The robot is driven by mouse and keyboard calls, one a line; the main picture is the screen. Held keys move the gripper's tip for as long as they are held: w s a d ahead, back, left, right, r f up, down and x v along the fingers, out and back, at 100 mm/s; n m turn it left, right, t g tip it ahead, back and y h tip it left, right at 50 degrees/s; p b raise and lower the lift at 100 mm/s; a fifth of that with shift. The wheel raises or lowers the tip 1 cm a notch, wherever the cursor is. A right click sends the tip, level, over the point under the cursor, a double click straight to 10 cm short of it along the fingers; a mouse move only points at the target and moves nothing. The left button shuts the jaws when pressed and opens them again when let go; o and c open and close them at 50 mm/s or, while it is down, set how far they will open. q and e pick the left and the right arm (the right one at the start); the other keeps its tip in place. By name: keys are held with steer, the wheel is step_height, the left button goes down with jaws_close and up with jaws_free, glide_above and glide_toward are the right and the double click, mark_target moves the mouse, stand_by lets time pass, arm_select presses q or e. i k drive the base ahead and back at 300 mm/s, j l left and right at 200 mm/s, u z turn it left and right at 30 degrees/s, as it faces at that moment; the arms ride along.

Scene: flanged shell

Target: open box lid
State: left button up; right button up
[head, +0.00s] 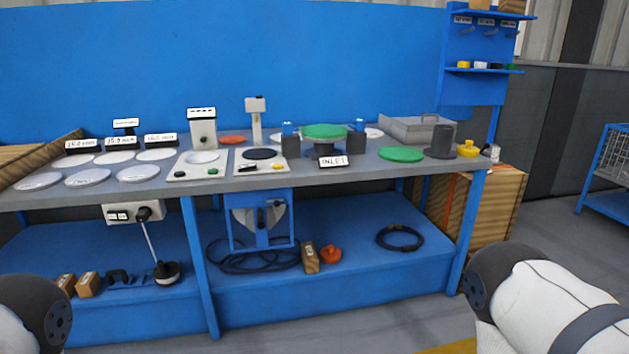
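A low grey box (403,135) sits at the back right of the workbench. A small handle shape shows near its right end; at this size I cannot tell whether its top is a shut lid or an open tray. Parts of my own arms show at the lower left and lower right corners, in front of the bench and well away from the box. Neither gripper is in view.
The grey workbench (340,180) carries a green-topped flanged part (325,131), a green disc (401,154), a dark cylinder (441,141) and a yellow part (467,149) near the box. Several white discs lie left. A wooden crate (500,215) stands at the right end.

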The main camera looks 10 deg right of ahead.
mark_target(427, 122)
steer(key=i+j+z, duration=0.2)
steer(key=i+z, duration=0.2)
steer(key=i+j+z, duration=0.45)
steer(key=i, duration=0.15)
steer(key=i+j+z, duration=0.4)
